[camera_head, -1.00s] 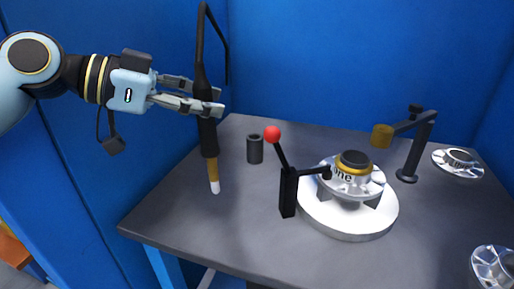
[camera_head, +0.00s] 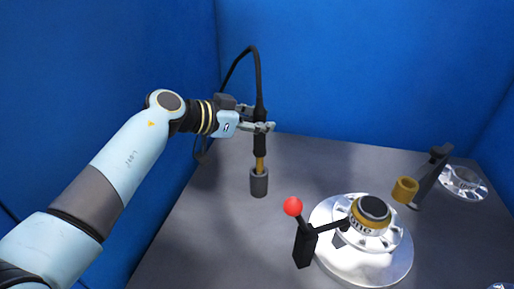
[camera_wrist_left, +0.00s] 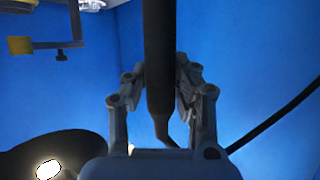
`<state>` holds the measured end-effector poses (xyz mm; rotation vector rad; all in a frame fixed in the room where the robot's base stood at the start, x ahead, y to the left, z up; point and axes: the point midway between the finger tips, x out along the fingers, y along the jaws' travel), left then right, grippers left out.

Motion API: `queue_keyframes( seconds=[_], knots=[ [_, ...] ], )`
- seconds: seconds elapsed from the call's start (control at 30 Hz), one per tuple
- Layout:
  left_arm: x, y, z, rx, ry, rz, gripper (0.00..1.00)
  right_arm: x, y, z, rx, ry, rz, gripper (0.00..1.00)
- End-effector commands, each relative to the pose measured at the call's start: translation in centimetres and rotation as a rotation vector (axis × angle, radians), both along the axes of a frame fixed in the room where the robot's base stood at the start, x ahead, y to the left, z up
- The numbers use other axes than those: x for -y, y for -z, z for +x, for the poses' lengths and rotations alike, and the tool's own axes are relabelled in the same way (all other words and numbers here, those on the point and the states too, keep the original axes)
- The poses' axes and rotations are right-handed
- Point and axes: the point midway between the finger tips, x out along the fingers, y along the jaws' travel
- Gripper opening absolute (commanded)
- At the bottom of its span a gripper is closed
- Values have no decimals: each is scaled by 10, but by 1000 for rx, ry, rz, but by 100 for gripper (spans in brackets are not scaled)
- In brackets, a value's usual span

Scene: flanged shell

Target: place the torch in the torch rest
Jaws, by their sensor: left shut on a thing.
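The torch (camera_head: 260,140) is a black rod with a brass-coloured lower part and a cable arching from its top. My left gripper (camera_head: 268,127) is shut on its black body and holds it upright. In the left wrist view the torch (camera_wrist_left: 160,60) stands between the fingers of my left gripper (camera_wrist_left: 160,80). The torch rest (camera_head: 259,184) is a dark grey cup on the table. The torch's lower end meets the cup's mouth and its tip is hidden, seemingly inside the cup. My right gripper is out of view.
A round silver turntable (camera_head: 365,265) carries a flanged shell (camera_head: 370,222) with a brass ring. A black lever clamp with a red ball (camera_head: 293,206) stands beside it. A dark bracket with a brass cup (camera_head: 405,189) and another flange (camera_head: 463,182) are at the right. Blue walls enclose the table.

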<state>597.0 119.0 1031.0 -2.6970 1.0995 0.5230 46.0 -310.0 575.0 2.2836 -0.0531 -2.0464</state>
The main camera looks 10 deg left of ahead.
Motion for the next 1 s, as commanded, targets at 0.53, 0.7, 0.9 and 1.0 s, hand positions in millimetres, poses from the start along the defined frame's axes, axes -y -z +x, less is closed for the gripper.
queue_keyframes(
  seconds=[0.53, 0.7, 0.9, 1.0],
  knots=[
    [0, 47, 1, 4, -1, -2, 0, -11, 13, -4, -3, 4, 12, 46],
    [0, 48, 1, 2, -1, -2, 0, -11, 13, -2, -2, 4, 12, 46],
    [-1, 49, 0, 2, -1, -1, 46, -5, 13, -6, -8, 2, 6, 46],
    [-1, 49, 0, 2, -1, -1, 48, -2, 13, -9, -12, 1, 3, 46]
  ],
)
